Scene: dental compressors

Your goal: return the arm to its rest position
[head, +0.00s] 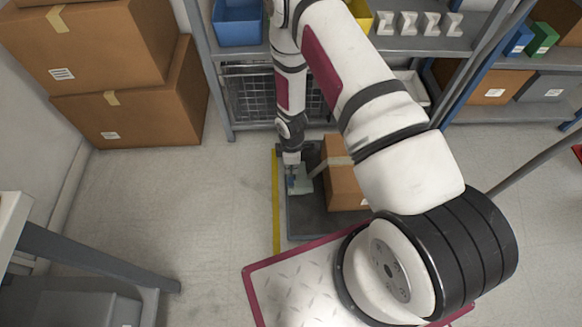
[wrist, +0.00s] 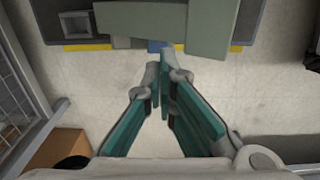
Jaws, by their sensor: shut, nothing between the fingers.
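My arm (head: 345,65), white with dark red panels, reaches forward and bends down in the head view. My gripper (head: 298,184) hangs low over a dark grey platform (head: 300,223), left of a cardboard box (head: 343,186) on it. In the wrist view, my gripper (wrist: 163,72) shows teal fingers that come together at the tips, with nothing held between them. Pale floor shows beyond the tips there. In the head view the fingers are small and partly unclear.
Shelving with a blue bin (head: 238,22) and a wire mesh panel (head: 250,95) stands behind the arm. Large cardboard boxes (head: 125,110) are stacked at the left. A table leg (head: 95,258) juts in at lower left. Floor (head: 190,200) between is clear.

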